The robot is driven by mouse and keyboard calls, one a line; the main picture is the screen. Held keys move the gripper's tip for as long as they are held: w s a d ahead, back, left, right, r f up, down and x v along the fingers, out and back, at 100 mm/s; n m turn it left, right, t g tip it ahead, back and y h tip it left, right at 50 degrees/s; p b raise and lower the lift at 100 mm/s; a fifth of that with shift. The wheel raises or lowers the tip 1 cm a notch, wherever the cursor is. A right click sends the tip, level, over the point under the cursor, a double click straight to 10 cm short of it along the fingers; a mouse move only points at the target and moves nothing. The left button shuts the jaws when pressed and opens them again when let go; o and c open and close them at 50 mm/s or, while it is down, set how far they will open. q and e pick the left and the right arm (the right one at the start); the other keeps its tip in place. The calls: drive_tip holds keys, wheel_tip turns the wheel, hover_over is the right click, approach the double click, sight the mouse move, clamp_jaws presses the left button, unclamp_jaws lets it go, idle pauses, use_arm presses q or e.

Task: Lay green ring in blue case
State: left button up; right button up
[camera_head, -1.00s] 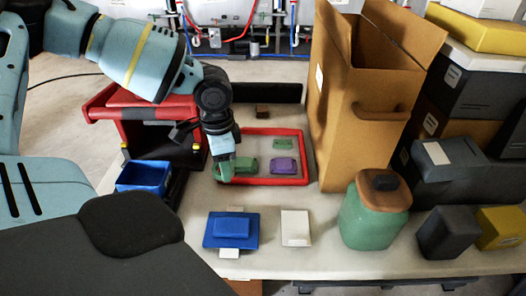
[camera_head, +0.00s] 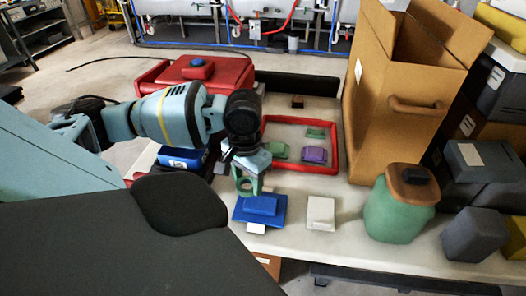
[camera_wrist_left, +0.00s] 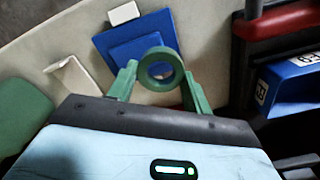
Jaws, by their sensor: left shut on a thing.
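My left gripper (camera_head: 247,177) is shut on the green ring (camera_head: 237,187), which also shows upright between the green fingers in the left wrist view (camera_wrist_left: 144,72). In the head view the ring appears just over the back edge of a flat blue piece with a raised middle (camera_head: 262,206); that piece is behind the ring in the wrist view (camera_wrist_left: 126,46). A blue box (camera_head: 180,160) with a white label stands to the left, partly behind my arm; its inside is hidden. I cannot tell which blue thing is the case. My right gripper is not in view.
A red-rimmed tray (camera_head: 334,150) holds green and purple pieces. A white block (camera_head: 320,212) lies right of the blue piece. A green jar (camera_head: 392,215), tall cardboard box (camera_head: 385,130) and dark boxes (camera_head: 472,236) crowd the right. A red stand (camera_head: 222,75) is behind my arm.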

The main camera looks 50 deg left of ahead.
use_arm(q)
drive_tip(key=w+d+r+m, duration=0.1)
drive_tip(key=w+d+r, duration=0.2)
drive_tip(key=d, duration=0.5)
drive_tip(key=w+d+r, duration=0.3)
drive_tip(key=d+r, duration=0.1)
drive_tip(key=d, duration=0.5)
drive_tip(key=shift+w+d+m, duration=0.2)
drive_tip(key=shift+d+m, duration=0.05)
drive_tip(key=shift+m, duration=0.15)
